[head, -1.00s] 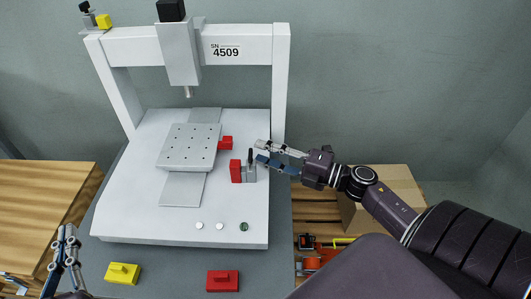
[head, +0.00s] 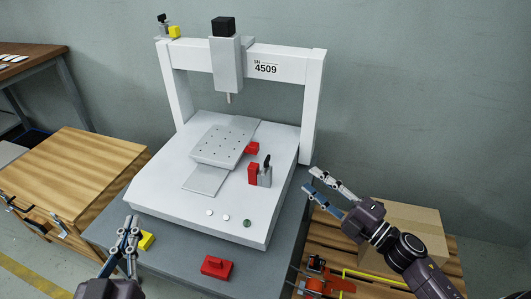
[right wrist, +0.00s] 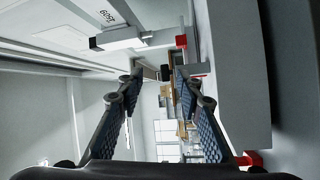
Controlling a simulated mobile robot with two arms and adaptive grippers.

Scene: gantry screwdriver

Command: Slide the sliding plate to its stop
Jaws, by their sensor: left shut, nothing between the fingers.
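The sliding plate (head: 222,146), grey with rows of holes, sits on its grey track (head: 204,181) on the white gantry machine's base. Track shows in front of and behind the plate. A red tab (head: 252,148) sticks out at the plate's right side. Right of the track is a red block (head: 254,174) beside a grey piece with a black lever (head: 267,162). My right gripper (head: 311,179) is open and empty, apart from the base's right side. Its spread fingers also show in the right wrist view (right wrist: 158,74). My left gripper (head: 131,222) is shut and empty at the front left.
The gantry (head: 313,105) stands over the base, with its spindle (head: 227,70) above and behind the plate. A yellow block (head: 147,241) and a red block (head: 217,267) lie on the grey table. A cardboard box (head: 410,226) stands at right. A wooden-topped bench (head: 75,172) is at left.

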